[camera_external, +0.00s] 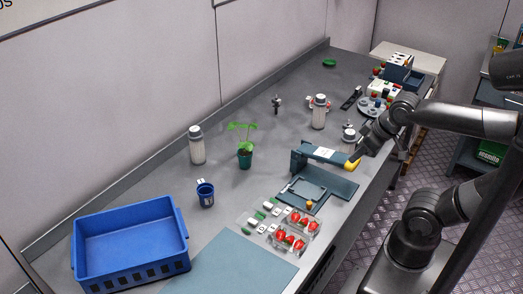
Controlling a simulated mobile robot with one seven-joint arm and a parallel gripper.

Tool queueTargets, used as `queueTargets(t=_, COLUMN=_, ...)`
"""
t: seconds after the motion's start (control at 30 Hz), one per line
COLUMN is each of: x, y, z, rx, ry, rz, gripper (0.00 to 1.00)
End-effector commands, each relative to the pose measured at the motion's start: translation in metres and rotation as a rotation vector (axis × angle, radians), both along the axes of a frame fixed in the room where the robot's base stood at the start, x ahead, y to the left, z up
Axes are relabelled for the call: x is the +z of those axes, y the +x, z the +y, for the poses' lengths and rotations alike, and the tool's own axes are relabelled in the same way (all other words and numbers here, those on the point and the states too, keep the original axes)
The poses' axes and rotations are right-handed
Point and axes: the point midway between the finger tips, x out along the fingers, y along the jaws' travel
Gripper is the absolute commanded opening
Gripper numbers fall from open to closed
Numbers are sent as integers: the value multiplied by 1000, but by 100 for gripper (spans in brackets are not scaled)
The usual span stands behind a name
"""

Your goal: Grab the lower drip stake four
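I cannot single out a lower drip stake four by any readable mark. Several small white and green pieces (262,216) lie on the grey bench, just left of clear boxes with red berries (297,224); they are too small to tell apart. My gripper (358,153) is at the lower end of my arm, over the right side of the bench, close to the yellow end (352,164) of a blue-grey device (318,153). Its fingers are too small and dark to show whether they are open or touch anything.
A blue crate (130,243) stands at front left beside a flat blue-grey mat (225,268). A blue cup (205,194), potted seedling (245,158) and white bottles (196,146) stand upright mid-bench. Racks and jars (383,92) crowd the far right end. The bench's back left strip is clear.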

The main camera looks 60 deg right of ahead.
Motion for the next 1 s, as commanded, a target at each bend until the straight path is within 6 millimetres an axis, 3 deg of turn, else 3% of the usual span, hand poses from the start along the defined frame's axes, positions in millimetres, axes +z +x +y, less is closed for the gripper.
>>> queueTargets(t=0.3, x=0, y=0, z=0, rx=0, ry=0, rz=0, gripper=36)
queueTargets(t=0.57, x=0, y=0, z=0, rx=0, ry=0, rz=0, gripper=56)
queueTargets(t=0.8, x=0, y=1, z=0, rx=-3, ry=1, rz=-1, gripper=57)
queueTargets(t=0.9, x=2, y=11, z=0, rx=-36, ry=16, rz=-15, gripper=57)
queueTargets(t=1.0, x=6, y=35, z=0, rx=-119, ry=56, rz=-48, gripper=57)
